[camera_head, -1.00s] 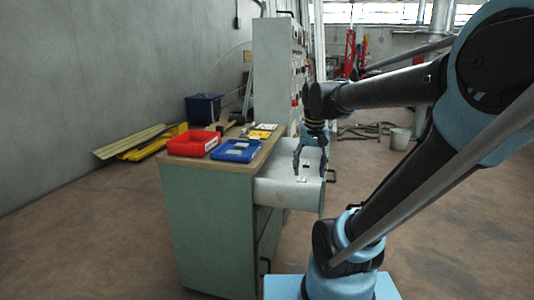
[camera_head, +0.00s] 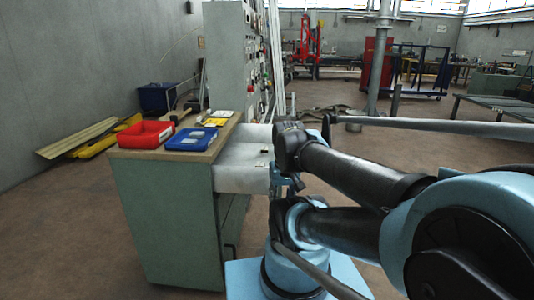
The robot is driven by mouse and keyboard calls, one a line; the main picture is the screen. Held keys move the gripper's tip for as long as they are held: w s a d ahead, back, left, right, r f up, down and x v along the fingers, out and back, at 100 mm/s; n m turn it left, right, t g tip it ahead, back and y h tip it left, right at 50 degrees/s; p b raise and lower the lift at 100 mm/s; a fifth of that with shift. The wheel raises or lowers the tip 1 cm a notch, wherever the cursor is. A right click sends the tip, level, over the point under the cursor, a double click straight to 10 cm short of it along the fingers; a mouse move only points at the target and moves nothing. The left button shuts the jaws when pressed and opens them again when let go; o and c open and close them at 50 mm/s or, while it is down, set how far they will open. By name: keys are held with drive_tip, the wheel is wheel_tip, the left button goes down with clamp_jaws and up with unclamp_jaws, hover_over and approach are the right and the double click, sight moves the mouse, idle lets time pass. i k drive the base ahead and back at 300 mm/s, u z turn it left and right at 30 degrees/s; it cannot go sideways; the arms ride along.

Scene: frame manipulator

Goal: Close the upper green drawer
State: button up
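The green cabinet (camera_head: 165,215) stands left of centre with a wooden top. Its upper drawer (camera_head: 240,168) sticks out to the right, pulled open, and its pale side and part of its inside show. The drawer's front and handle are hidden behind my arm. My gripper (camera_head: 283,187) is at the drawer's outer end, low beside its front. Only a small part of it shows below the dark wrist. Whether its fingers touch the drawer or are open cannot be seen.
A red bin (camera_head: 145,135) and a blue bin (camera_head: 191,139) stand on the wooden top (camera_head: 212,147). A tall control cabinet (camera_head: 228,60) is behind. Yellow beams (camera_head: 92,143) lie by the left wall. The floor in front of the cabinet is clear.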

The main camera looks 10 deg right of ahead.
sight(234, 170)
drive_tip(key=u, duration=2.05)
drive_tip(key=k, duration=1.45)
drive_tip(key=z, duration=1.65)
drive_tip(key=i, duration=1)
drive_tip(key=u, duration=0.05)
